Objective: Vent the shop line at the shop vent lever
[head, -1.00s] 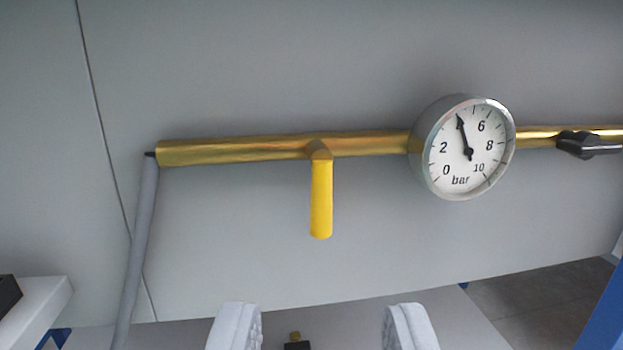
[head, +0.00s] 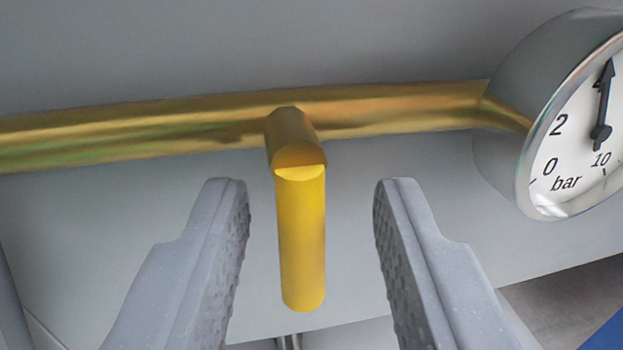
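The yellow vent lever (head: 301,240) hangs straight down from a short brass stub (head: 292,135) on a brass pipe (head: 150,130). My gripper (head: 311,190) is open, with one grey finger on each side of the lever. Both fingers appear clear of it, with a gap on each side. A round pressure gauge (head: 575,120) marked in bar sits on the pipe at the right, partly cut off by the frame edge. Its black needle points nearly straight up, past the 2 mark.
A grey wall panel (head: 300,45) lies behind the pipe. A grey pipe or hose (head: 12,310) shows at the lower left edge. A blue part (head: 606,320) and grey floor (head: 570,295) show at the lower right.

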